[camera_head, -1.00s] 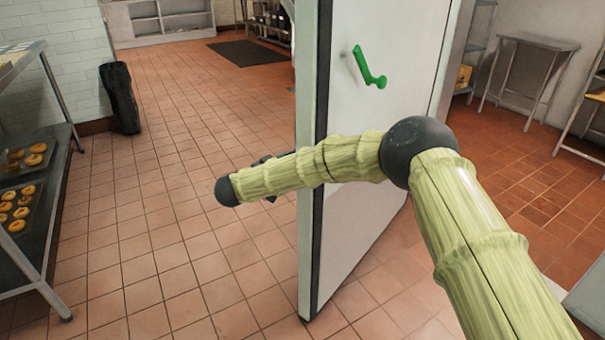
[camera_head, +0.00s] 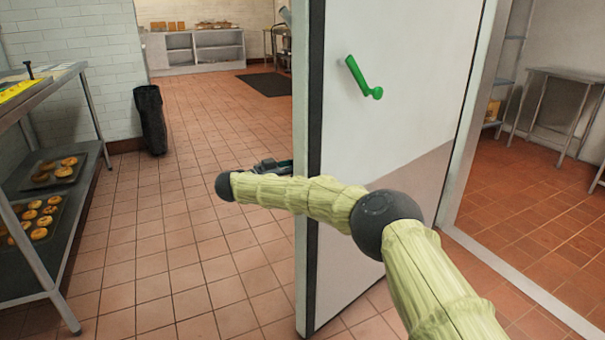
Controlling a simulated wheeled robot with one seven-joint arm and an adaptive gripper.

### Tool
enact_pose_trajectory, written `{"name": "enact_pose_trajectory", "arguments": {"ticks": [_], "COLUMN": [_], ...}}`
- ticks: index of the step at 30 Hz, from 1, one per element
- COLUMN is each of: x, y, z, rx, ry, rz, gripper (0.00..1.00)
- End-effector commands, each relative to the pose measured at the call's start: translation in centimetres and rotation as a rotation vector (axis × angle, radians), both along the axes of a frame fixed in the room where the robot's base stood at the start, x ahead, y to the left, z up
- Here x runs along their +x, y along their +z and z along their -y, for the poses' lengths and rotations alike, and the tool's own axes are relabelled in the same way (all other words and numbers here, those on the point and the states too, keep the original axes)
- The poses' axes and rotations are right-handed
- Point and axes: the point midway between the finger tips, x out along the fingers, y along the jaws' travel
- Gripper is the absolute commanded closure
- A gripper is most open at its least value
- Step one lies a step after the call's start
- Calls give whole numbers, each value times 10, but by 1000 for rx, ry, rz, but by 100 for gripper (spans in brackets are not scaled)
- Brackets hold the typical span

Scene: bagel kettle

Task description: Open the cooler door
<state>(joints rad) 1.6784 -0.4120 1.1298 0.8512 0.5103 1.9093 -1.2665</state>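The cooler door (camera_head: 400,90) is a white panel with a dark edge seal. It stands ajar in the middle of the head view, with the opening and red-brown floor visible at its right. A green handle (camera_head: 363,78) sits on its upper face, tilted. My pale green arm with dark joints crosses in front of the door's lower part and extends past its left edge. My gripper (camera_head: 272,165) shows only as a small dark shape behind the arm, just left of the door edge. Its fingers are mostly hidden, and I cannot tell whether it touches the door.
A metal rack with trays of bagels (camera_head: 40,218) stands at the left. A black bin (camera_head: 150,118) is by the tiled wall. A dark mat (camera_head: 264,84) and counter (camera_head: 195,48) are at the back. Tiled floor left of the door is clear. A metal table (camera_head: 560,74) stands at right.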

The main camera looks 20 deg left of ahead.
Motion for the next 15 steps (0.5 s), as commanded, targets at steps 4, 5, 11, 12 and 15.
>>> {"name": "enact_pose_trajectory", "arguments": {"ticks": [4, 5, 11, 12, 15], "x": [4, 4, 4, 4, 4], "y": [2, 2, 2, 2, 2], "z": [5, 5, 4, 5, 4], "rx": [2, 2, 2, 2, 2], "ry": [-10, -10, -9, -9, -8], "rz": [2, 2, 3, 3, 3], "gripper": [100, 100, 100, 100, 71]}}
